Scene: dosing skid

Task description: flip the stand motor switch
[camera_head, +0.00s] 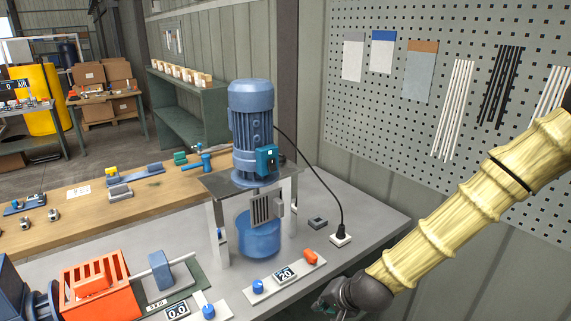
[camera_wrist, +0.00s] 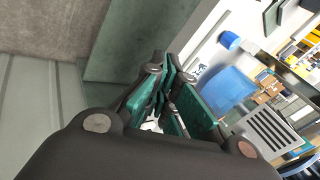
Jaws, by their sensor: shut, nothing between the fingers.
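The blue stand motor (camera_head: 251,120) stands upright on a metal stand above a blue pot (camera_head: 260,236). A teal box (camera_head: 267,158) with a small pale mark is on the motor's side. A white strip (camera_head: 262,286) in front of the stand carries a blue knob (camera_head: 258,286), a display reading 20 (camera_head: 285,274) and an orange-red control (camera_head: 310,256). I cannot tell which part is the motor switch. My gripper (camera_head: 333,306) is low at the bottom edge, right of the strip and apart from it. In the wrist view its teal-padded fingers (camera_wrist: 165,92) are shut and empty.
A black cable runs from the motor to a white socket (camera_head: 341,239). A small grey box (camera_head: 318,222) sits nearby. An orange unit (camera_head: 92,287) is at left. A pegboard wall (camera_head: 400,130) rises behind my arm.

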